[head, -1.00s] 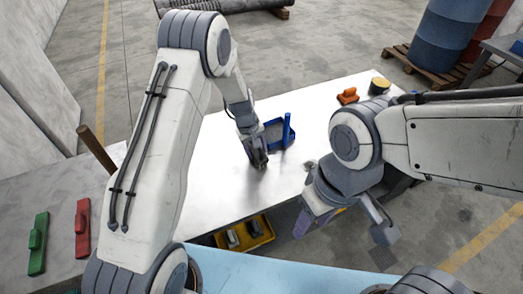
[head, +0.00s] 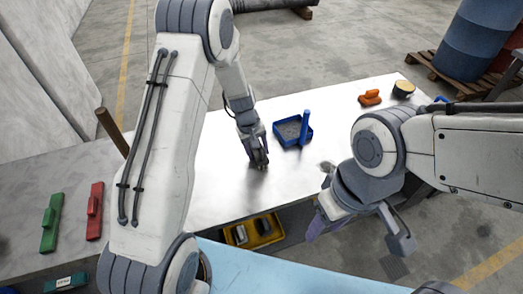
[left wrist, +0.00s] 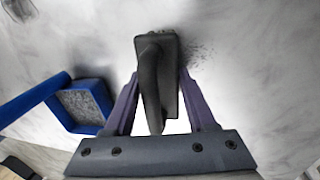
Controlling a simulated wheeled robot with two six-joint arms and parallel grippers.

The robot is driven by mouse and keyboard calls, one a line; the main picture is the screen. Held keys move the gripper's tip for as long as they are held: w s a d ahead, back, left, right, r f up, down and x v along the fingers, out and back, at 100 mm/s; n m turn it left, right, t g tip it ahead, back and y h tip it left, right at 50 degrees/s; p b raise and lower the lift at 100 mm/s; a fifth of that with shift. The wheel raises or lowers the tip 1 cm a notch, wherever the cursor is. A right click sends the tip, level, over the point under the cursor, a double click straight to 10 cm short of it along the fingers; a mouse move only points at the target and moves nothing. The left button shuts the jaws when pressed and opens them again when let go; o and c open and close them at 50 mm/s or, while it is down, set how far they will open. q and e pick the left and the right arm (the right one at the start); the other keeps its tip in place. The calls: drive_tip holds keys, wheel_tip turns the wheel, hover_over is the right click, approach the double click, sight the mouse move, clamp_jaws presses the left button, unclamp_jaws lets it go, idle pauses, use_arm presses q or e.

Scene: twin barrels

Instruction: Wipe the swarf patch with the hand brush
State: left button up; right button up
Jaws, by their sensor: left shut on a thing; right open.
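The dark hand brush (left wrist: 168,75) is between the fingers of my left gripper (left wrist: 160,95), which is shut on it. In the head view my left gripper (head: 258,160) is low over the bright metal tabletop, left of the blue dustpan; the brush is hard to make out there. The swarf patch (left wrist: 197,52) shows as dark specks right beside the brush head in the left wrist view; the brush may hide part of it. I cannot tell whether the bristles touch the table. My right gripper (head: 360,232) is open and empty at the table's front right.
The blue dustpan (head: 280,143) with grey contents stands right of my left gripper. Another grey smudge (head: 327,167) lies near my right arm.

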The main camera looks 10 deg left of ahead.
sight(242, 163)
use_arm(q)
drive_tip(key=shift+s+a+r+b, duration=0.1)
drive_tip(key=shift+s+a+b, duration=0.2)
drive_tip(key=shift+s+a, duration=0.25)
drive_tip(key=shift+s+a+b, duration=0.25)
drive_tip(key=shift+s+a, duration=0.05)
drive_tip(key=shift+a, duration=0.45)
drive_tip(key=shift+s+a+b, duration=0.55)
drive_tip(key=shift+a+b, duration=0.05)
drive_tip(key=shift+a, duration=0.25)
drive_tip(key=shift+s+a, duration=0.4)
drive_tip(key=shift+a, duration=0.15)
wheel_tip(242, 163, up, 6)
drive_tip(key=p, duration=0.4)
drive_tip(key=shift+p, duration=0.35)
wheel_tip(242, 163, up, 3)
drive_tip(key=shift+f+p, duration=0.1)
drive_tip(key=shift+p, duration=1.15)
